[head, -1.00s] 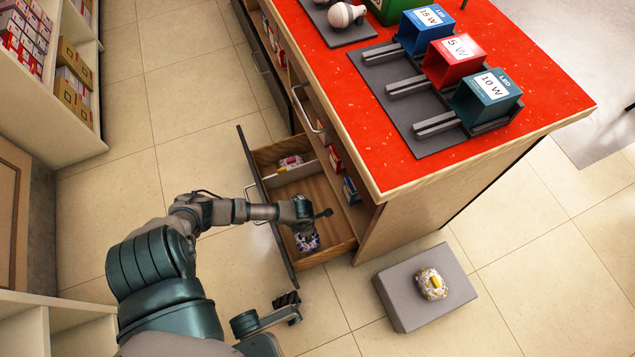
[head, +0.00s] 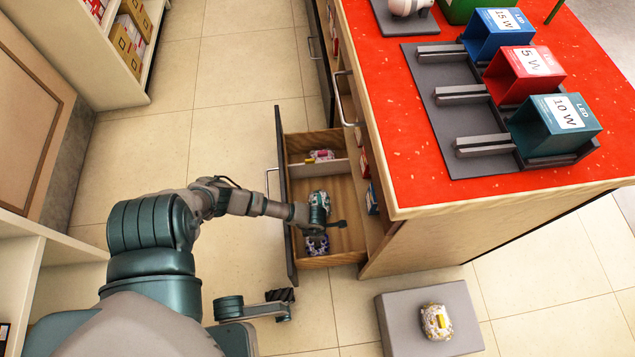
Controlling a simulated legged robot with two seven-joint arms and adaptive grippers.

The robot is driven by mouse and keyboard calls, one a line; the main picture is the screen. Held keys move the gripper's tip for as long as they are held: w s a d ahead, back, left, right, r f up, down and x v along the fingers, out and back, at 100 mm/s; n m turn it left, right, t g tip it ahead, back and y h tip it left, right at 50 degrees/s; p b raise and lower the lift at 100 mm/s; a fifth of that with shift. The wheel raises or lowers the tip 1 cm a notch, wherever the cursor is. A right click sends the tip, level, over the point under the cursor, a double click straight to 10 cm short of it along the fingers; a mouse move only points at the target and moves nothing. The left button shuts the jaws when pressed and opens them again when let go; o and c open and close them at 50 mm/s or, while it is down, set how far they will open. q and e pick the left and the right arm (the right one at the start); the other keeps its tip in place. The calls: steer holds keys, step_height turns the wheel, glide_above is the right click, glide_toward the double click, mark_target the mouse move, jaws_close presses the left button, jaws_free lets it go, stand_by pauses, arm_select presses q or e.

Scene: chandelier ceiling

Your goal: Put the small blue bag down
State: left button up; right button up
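The small blue bag (head: 317,245), a patterned blue-purple and white packet, lies in the near part of the open wooden drawer (head: 350,238), close to its front corner. My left gripper (head: 326,229) is inside the drawer just behind and above the bag. One dark finger is spread out to the right, away from the bag, so the gripper looks open. The other finger is close to the bag's back edge; whether it touches is hard to tell. My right gripper is not clearly seen.
A pink-marked bag (head: 321,155) lies in the drawer's back compartment, behind a divider. A yellow-marked bag (head: 436,322) sits on a grey box (head: 395,321) on the floor. The red counter (head: 415,140) with lamp boxes stands to the right. Shelves (head: 110,85) stand at left.

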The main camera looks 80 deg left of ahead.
arm_select(q)
steer(key=shift+o, duration=0.7)
